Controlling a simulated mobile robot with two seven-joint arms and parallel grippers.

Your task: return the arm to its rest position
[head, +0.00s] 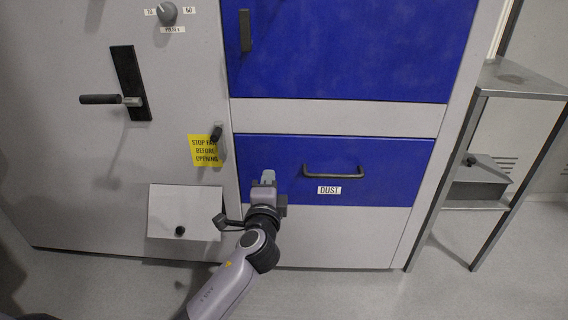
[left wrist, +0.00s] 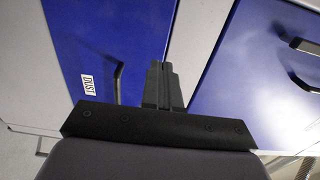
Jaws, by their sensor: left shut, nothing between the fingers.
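My left gripper (head: 267,178) is raised in front of the blue drawer marked DUST, near that drawer's left end. Its fingers are shut with nothing between them. In the left wrist view the closed black fingers (left wrist: 163,86) point toward the cabinet front, with the DUST drawer's handle beside them. The arm comes up from the bottom of the head view. I cannot tell the exact gap between the fingertips and the cabinet. My right gripper is in neither view.
The DUST drawer (head: 400,155) has a dark bar handle (head: 333,175) and looks closed. A blue upper door (head: 340,50) is above. At left are a lever handle (head: 100,99), a knob (head: 167,13), a yellow warning label (head: 203,150) and a white panel (head: 185,205). A grey stand (head: 515,80) is right.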

